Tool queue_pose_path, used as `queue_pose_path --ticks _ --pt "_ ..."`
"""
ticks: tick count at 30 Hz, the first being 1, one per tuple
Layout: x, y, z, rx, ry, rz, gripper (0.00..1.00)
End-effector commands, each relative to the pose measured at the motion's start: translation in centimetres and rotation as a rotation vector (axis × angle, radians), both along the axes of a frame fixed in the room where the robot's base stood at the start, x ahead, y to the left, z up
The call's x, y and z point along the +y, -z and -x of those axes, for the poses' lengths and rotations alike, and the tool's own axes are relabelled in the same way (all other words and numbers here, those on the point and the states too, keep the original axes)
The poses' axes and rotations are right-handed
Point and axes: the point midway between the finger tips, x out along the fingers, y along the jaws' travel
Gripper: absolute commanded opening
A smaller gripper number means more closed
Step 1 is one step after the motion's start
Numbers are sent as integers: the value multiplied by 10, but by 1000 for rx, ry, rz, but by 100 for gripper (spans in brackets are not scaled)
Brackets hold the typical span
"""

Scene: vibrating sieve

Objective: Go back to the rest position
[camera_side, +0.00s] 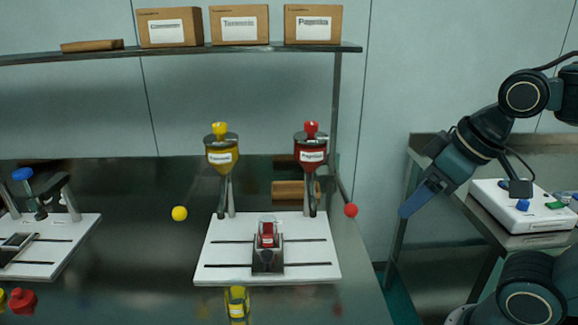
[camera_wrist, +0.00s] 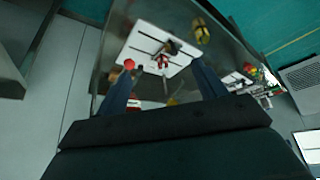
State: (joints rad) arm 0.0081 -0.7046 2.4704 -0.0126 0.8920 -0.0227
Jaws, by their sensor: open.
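My gripper (camera_side: 408,208) hangs in the air to the right of the steel table in the side view, pointing down and left, with nothing held. In the wrist view my gripper (camera_wrist: 165,67) shows two dark blue fingers spread wide apart with an empty gap. A white board (camera_side: 215,262) lies on the table, well to the left of my gripper. A small red-filled container sits on a dark holder (camera_side: 267,262) at the board's middle. A yellow funnel (camera_side: 220,155) and a red funnel (camera_side: 311,153) stand upright on posts at its back.
A yellow ball (camera_side: 179,213) and a red ball (camera_side: 351,210) show beside the board. A yellow object (camera_side: 237,302) is in front. Another white board (camera_side: 60,255) is at the left. A shelf (camera_side: 180,52) carries boxes. A white device (camera_side: 520,213) stands right, near my arm.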

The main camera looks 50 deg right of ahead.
Motion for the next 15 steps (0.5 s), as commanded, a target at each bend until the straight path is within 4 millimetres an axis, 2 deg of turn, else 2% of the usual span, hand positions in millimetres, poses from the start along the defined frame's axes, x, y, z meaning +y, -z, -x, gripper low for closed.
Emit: queue_pose_path --ticks 5,15 --pt "-1 4 11 -8 23 -8 70" --pt "-1 5 12 -7 25 -9 70"
